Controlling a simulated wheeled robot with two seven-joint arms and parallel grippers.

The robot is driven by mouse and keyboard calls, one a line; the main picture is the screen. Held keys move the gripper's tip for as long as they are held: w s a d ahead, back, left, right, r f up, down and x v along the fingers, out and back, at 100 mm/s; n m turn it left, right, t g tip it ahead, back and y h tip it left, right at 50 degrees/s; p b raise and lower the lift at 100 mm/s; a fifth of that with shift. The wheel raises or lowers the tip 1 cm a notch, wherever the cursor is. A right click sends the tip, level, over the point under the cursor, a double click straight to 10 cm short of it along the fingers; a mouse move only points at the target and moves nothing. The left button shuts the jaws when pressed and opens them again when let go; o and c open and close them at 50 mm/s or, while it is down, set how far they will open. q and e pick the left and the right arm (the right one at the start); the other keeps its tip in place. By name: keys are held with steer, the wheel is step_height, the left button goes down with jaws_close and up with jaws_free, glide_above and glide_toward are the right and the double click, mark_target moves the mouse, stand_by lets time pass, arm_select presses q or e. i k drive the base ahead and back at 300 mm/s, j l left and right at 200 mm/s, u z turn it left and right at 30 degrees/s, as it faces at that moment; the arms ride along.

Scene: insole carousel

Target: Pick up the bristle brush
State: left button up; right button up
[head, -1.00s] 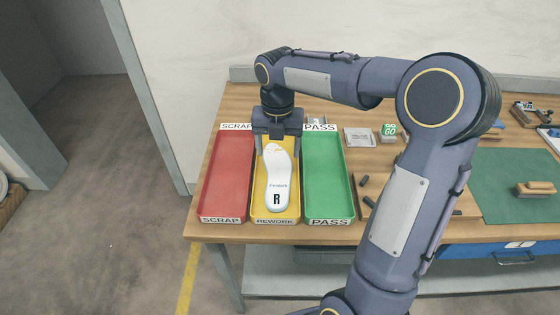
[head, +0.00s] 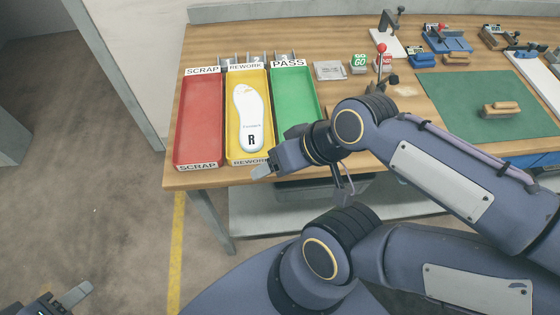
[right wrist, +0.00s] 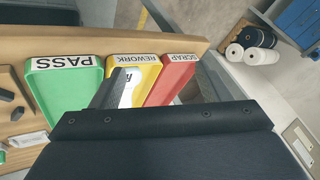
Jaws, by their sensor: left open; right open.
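The bristle brush (head: 502,110) appears to be the small wooden-topped block lying on the green mat (head: 455,95) at the right of the bench in the head view. Its underside is hidden. My right gripper (head: 276,155) is open and empty near the front edge of the yellow and green trays, far left of the brush. In the right wrist view its fingers (right wrist: 160,85) are apart, with the trays beyond. My left gripper (head: 72,294) is open at the bottom left corner of the head view, over the floor, partly cut off by the frame.
A white insole (head: 250,112) marked R lies in the yellow REWORK tray (head: 236,143), between the red SCRAP tray (head: 197,120) and green PASS tray (head: 293,100). A red-knobbed lever (head: 381,60) and GO block (head: 358,63) stand left of the mat. Fixtures line the back.

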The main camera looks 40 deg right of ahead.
mark_target(502, 110)
steer(key=z, duration=2.95)
steer(key=i+l+z, duration=0.1)
steer(key=i+l, duration=0.15)
steer(key=i, duration=0.2)
steer(key=i+l+z, duration=0.15)
steer(key=i, duration=0.35)
steer(key=i+l+z, duration=0.1)
steer(key=i+l, duration=0.15)
steer(key=i, duration=0.2)
